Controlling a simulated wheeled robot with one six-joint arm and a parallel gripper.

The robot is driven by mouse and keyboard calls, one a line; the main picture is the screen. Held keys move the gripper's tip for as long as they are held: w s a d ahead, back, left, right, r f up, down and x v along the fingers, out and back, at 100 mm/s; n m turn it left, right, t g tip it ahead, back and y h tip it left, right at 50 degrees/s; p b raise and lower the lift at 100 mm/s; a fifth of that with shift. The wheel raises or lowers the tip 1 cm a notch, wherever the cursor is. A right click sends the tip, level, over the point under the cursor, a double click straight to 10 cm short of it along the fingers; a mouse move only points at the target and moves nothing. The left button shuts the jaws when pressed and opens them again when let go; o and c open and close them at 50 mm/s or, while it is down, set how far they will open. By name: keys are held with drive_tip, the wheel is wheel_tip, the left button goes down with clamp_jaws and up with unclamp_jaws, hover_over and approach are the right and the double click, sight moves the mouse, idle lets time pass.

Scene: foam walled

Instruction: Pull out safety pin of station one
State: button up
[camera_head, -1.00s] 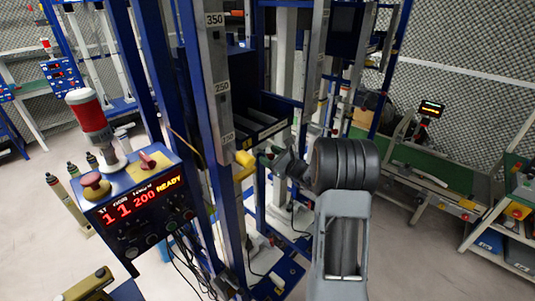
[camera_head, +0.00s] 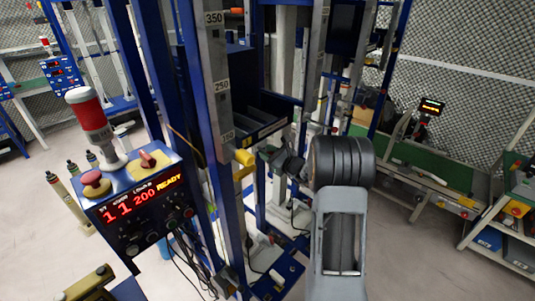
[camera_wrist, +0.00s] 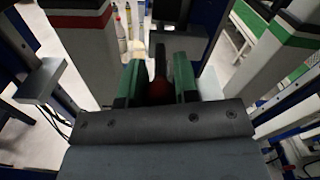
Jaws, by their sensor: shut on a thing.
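Station one's blue press frame, with its grey scale column (camera_head: 216,85), stands in the middle of the head view. A yellow block (camera_head: 244,157) sits on the column below the lowest scale mark. My gripper (camera_head: 265,153) is right beside that block, its green fingers pointing left at it. In the wrist view, my gripper (camera_wrist: 158,85) is shut on a dark piece with a red part, the safety pin (camera_wrist: 160,88). The pin's far end is hidden, and I cannot tell how deep it sits.
A red signal lamp (camera_head: 90,118) stands on the control box. Cables hang between the box and the frame. A green conveyor (camera_head: 430,165) is at the right, behind my arm. A shelf (camera_head: 515,215) stands at the right edge. Grey floor is open at the left and lower right.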

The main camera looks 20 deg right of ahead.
clamp_jaws()
drive_tip(key=shift+s+d+f, duration=0.1)
drive_tip(key=shift+s, duration=0.1)
drive_tip(key=b+v, duration=0.2)
drive_tip(key=v, duration=0.6)
drive_tip(key=shift+s, duration=0.15)
drive_tip(key=o, duration=0.5)
unclamp_jaws()
drive_tip(key=shift+o, duration=0.8)
drive_tip(key=shift+s+d, duration=0.1)
drive_tip(key=shift+s, duration=0.05)
drive_tip(key=shift+o, duration=1.2)
